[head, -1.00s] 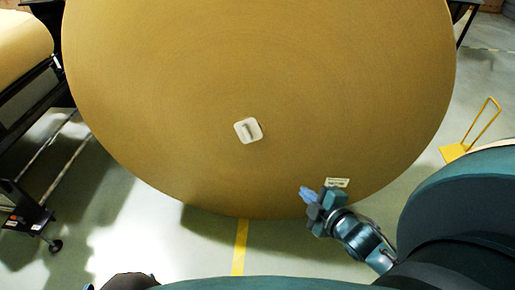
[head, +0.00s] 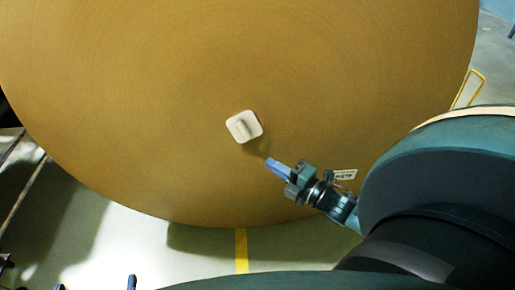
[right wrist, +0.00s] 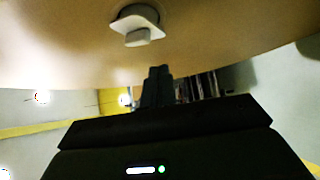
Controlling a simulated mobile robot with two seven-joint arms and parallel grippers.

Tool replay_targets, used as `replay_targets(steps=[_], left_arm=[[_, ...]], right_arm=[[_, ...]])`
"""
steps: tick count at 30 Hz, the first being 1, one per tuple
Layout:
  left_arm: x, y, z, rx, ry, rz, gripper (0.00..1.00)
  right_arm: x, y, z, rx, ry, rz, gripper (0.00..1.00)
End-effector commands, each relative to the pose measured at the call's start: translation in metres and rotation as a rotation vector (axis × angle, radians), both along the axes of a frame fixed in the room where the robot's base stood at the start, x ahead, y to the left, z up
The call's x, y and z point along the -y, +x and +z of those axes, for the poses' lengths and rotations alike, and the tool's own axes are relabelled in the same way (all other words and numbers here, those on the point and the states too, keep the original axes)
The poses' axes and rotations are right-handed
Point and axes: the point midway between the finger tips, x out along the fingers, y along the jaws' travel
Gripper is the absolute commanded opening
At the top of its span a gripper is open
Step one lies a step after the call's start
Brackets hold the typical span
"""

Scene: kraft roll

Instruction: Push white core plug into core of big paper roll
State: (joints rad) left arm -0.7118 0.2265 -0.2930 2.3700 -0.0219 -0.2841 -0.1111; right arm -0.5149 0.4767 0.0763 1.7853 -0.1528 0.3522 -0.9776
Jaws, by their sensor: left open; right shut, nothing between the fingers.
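The big paper roll (head: 330,90) fills most of the head view with its brown flat end. The white core plug (head: 243,126) sits at the middle of that end, a rounded square plate with a raised grip. In the right wrist view the plug (right wrist: 128,24) seems to stand out a little from the roll face; its core opening is hidden. My right gripper (head: 270,163) is shut and empty, just below and right of the plug, apart from it. Its fingers show in the right wrist view (right wrist: 157,85). My left gripper (head: 96,285) is open at the bottom left edge, only its fingertips showing.
A yellow line (head: 241,250) runs along the floor below the roll. Dark rack parts show at the far left.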

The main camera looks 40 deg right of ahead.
Motion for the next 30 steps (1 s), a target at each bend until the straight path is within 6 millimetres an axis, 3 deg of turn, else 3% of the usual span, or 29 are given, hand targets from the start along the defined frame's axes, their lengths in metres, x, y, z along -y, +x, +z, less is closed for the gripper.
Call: replay_targets(steps=[7,12,30], left_arm=[[0.003,0.003,-0.002,0.079,-0.004,-0.009,1.0],[0.005,0.004,-0.001,0.131,-0.009,-0.018,1.0],[0.006,0.004,0.002,0.164,-0.012,-0.023,1.0]], right_arm=[[-0.012,0.053,-0.001,0.004,-0.001,0.001,0.0],[0.002,0.074,-0.002,0.0,-0.001,0.0,0.0],[0.01,0.087,0.0,0.0,0.001,0.0,0.0]])
